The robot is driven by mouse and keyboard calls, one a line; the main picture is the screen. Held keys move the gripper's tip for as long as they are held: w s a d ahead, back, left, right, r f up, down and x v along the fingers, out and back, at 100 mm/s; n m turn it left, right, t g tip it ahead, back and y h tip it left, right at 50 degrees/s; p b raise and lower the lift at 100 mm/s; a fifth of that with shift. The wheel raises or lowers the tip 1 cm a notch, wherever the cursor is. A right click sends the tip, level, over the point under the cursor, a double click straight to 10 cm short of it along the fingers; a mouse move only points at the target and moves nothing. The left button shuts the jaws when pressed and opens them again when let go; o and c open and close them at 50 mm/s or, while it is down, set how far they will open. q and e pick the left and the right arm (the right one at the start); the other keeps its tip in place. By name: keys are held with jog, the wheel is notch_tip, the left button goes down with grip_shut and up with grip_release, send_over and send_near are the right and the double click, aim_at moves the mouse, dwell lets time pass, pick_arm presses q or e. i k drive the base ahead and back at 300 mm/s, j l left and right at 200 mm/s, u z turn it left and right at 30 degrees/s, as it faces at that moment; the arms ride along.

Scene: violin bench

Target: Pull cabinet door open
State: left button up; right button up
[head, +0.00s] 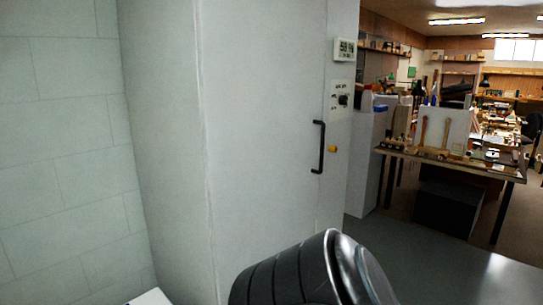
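A tall pale grey cabinet (262,120) fills the middle of the head view. Its door looks shut, with no gap that I can make out. A display (345,50) and a small dark switch (343,101) are above on the same side. A black rounded link of my own arm shows at the bottom centre, below the handle and apart from it. Neither gripper is in the picture.
A pale tiled wall (60,150) stands on the left. Right of the cabinet is a workbench (450,160) with tools and wooden parts, and a dark box (448,207) under it. Grey floor (430,255) lies open in front of the bench.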

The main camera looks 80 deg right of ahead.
aim_at(260, 63)
jog(key=j+z, duration=0.15)
jog(key=z, duration=2.5)
jog(key=l, duration=0.1)
